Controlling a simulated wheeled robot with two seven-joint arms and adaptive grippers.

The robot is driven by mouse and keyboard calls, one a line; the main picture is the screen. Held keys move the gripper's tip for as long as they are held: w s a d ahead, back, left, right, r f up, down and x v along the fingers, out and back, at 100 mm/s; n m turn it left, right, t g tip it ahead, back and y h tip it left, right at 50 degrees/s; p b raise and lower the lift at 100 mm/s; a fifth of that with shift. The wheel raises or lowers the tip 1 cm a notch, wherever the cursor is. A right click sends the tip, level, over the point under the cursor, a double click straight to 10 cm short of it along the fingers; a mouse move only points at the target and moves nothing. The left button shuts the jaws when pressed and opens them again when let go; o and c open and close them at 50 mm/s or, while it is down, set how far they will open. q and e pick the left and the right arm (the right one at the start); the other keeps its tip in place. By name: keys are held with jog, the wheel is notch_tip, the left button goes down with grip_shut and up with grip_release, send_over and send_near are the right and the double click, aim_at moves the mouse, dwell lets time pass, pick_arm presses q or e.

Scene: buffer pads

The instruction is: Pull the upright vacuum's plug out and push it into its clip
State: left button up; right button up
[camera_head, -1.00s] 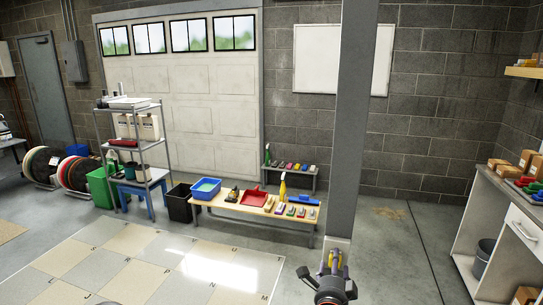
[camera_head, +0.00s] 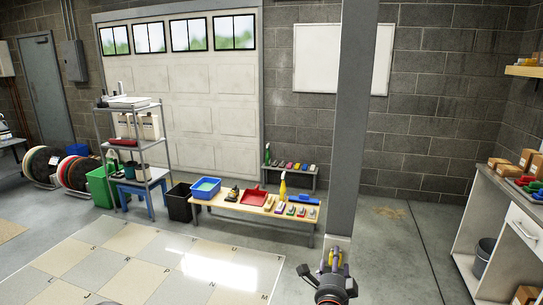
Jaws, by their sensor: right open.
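My right gripper (camera_head: 332,262) is at the bottom of the head view, in front of the foot of the grey column. Its fingers are open, and I see nothing held between them. My left gripper does not show in this view. I do not see an upright vacuum, its plug, an outlet or a clip that I can make out.
A grey column (camera_head: 352,130) stands right of centre. A wooden bench (camera_head: 228,207) holds a blue tub (camera_head: 205,187), a red dustpan (camera_head: 252,196) and several pads. A metal shelf rack (camera_head: 166,140) stands left. A white cabinet (camera_head: 500,225) is at right. Pale floor tiles (camera_head: 130,270) are clear.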

dwell(0.3)
grip_shut()
jog(key=shift+p+v, duration=0.35)
jog(key=shift+v, duration=2.6)
